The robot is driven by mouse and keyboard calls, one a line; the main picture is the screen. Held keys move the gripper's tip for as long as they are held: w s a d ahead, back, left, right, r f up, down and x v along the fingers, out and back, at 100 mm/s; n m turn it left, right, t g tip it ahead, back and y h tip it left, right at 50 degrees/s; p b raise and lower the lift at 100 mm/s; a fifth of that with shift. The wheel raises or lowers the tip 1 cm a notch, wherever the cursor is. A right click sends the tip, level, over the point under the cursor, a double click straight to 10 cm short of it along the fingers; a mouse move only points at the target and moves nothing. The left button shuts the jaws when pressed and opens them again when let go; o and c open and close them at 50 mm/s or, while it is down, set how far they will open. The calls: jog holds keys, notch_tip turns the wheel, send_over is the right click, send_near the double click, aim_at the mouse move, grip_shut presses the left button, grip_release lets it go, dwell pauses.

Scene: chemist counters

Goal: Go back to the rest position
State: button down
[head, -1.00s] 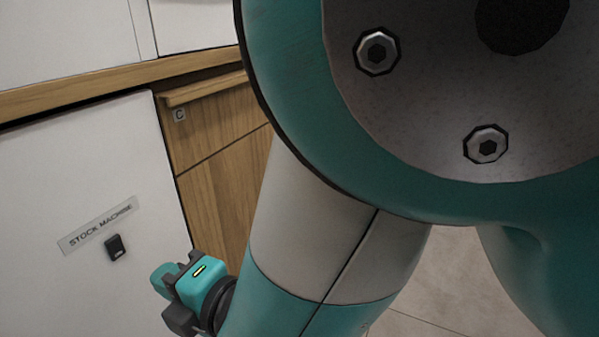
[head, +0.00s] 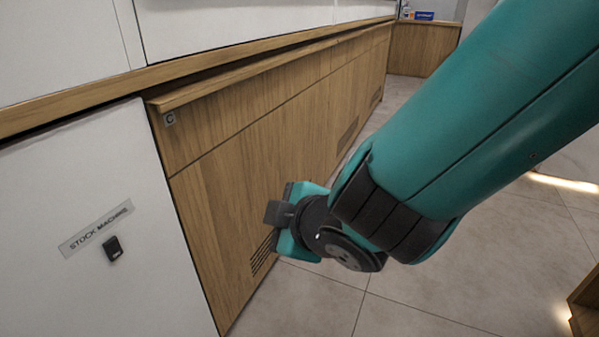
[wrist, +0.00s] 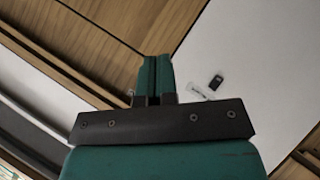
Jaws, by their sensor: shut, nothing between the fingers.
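My gripper (head: 283,215) is at the end of my teal arm in the head view, in front of the wooden counter (head: 295,125). In the wrist view my gripper (wrist: 154,75) has its two teal fingers together, with nothing between them. No held object shows. The fingers point toward the wooden and white fronts, and I cannot tell the exact gap.
The white stock machine (head: 60,190) stands at the left, with a label (head: 96,229) and a small black fitting (head: 113,249). Tiled floor (head: 400,315) is open at the lower middle. A wooden edge (head: 585,300) shows at the lower right.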

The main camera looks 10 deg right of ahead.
jog(key=s+d+r+m+g+h+p, duration=0.1)
jog(key=s+d+r+m+g, duration=0.35)
jog(key=s+d, duration=0.2)
jog(key=s+d+r+m+g+p, duration=0.1)
jog(key=s+d+r+m+g, duration=0.4)
jog(key=s, duration=0.3)
notch_tip(320, 180, up, 32)
jog(key=p, duration=3.2)
jog(key=shift+s+d+f+p, duration=0.15)
jog(key=shift+s+d+p, duration=0.2)
jog(key=shift+s, duration=0.1)
